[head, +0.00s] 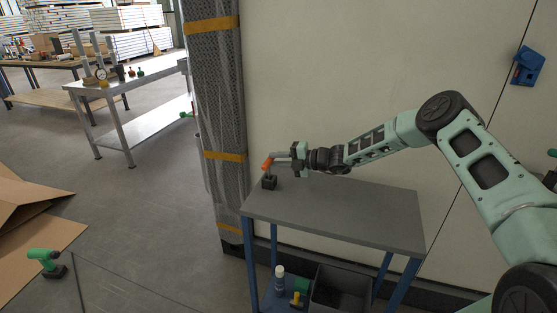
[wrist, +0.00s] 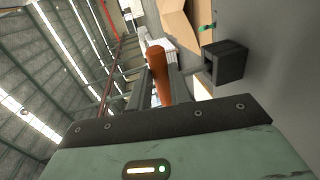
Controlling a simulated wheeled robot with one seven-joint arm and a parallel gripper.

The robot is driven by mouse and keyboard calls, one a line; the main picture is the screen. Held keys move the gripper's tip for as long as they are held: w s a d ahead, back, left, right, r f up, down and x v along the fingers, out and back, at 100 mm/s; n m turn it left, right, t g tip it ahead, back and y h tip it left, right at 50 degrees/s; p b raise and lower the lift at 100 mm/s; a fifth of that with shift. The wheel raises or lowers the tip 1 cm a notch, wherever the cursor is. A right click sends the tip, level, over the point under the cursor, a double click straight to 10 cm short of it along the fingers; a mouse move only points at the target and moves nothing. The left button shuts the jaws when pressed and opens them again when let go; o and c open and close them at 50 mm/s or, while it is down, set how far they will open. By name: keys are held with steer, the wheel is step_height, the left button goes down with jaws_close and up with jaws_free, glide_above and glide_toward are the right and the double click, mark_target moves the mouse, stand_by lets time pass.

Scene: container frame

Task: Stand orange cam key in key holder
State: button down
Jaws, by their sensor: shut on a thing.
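The orange cam key (head: 267,163) is at the tip of my gripper (head: 280,159), which is shut on it. In the wrist view the key (wrist: 158,73) shows as an orange rod between the two dark fingers of my gripper (wrist: 152,88). The key holder (head: 269,183) is a small black block on the left end of the grey table. In the head view the key is just above it and looks tilted. In the wrist view the holder (wrist: 226,63) shows a square opening and lies right of the key, apart from it. The key's lower end is not clear.
The grey table (head: 345,210) is otherwise clear. A wrapped column (head: 215,110) with orange straps stands close to its left, and a pale wall (head: 330,80) is behind. A grey bin (head: 340,290) and a white bottle (head: 279,278) are on the lower shelf.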

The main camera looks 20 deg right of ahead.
steer(key=shift+f+b, duration=0.4)
steer(key=shift+f, duration=0.25)
steer(key=c, duration=1.2)
jaws_free()
steer(key=shift+d, duration=0.1)
steer(key=b+v, duration=0.2)
steer(key=v, duration=1.5)
steer(key=shift+s+d+r, duration=0.1)
steer(key=shift+s, duration=0.05)
step_height(320, 180, up, 6)
steer(key=p, duration=0.6)
